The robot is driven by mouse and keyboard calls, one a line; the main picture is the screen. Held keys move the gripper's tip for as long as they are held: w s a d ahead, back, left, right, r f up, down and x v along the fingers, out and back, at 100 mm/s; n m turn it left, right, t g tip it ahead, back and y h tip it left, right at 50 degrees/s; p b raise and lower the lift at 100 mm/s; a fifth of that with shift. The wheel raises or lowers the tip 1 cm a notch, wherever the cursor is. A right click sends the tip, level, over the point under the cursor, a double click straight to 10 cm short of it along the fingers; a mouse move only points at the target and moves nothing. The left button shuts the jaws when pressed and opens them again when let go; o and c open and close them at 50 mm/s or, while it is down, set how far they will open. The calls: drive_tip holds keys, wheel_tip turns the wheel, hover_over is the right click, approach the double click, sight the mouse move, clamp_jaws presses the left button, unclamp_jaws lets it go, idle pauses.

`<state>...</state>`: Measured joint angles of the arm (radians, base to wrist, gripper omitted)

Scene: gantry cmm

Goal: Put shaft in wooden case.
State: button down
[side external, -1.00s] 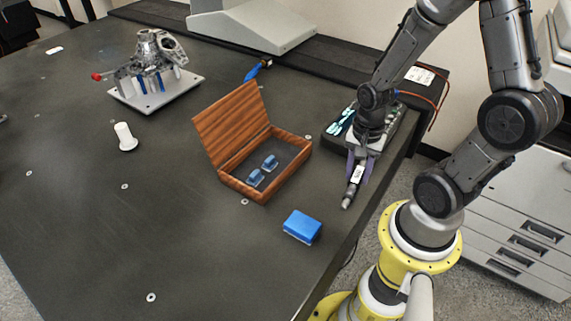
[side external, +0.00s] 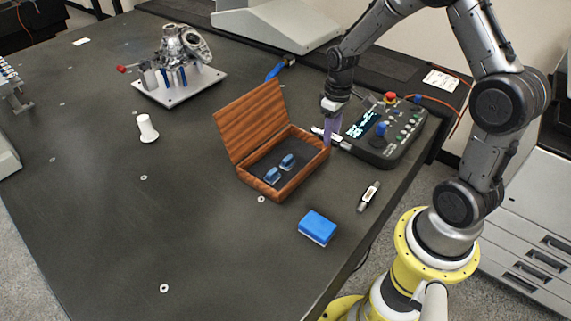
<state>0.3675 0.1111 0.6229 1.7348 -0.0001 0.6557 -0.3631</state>
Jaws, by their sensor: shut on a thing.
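My gripper (side external: 332,132) is beside the back right corner of the open wooden case (side external: 298,184). Its purple fingers are shut on a slim pale piece, which I take to be the shaft (side external: 316,131). The shaft's ends stick out on both sides of the fingers, above the table. The fingers hide its middle. The case stands on the dark table with its lid (side external: 251,120) raised at the left. Two small blue cradles (side external: 288,161) are on its dark floor, with nothing resting on them.
A control box (side external: 385,140) with a red knob is right of my gripper. A white spool (side external: 147,128) and a metal fixture (side external: 180,84) are left. The table's front left is clear.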

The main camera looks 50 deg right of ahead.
drive_tip(key=shift+w+f, duration=0.5)
drive_tip(key=w+d+f, duration=0.3)
drive_tip(key=w+f, duration=0.1)
drive_tip(key=w, duration=0.3)
hover_over(300, 151)
drive_tip(key=s, duration=0.1)
wheel_tip(300, 151, down, 4)
drive_tip(key=shift+a+f, duration=0.1)
drive_tip(key=shift+w+d+f, duration=0.25)
drive_tip(key=shift+w+f, duration=0.4)
drive_tip(key=shift+f, duration=1.55)
drive_tip(key=shift+s+f, duration=0.1)
drive_tip(key=shift+f, duration=0.05)
drive_tip(key=c, duration=0.5)
unclamp_jaws()
drive_tip(key=shift+f, duration=0.1)
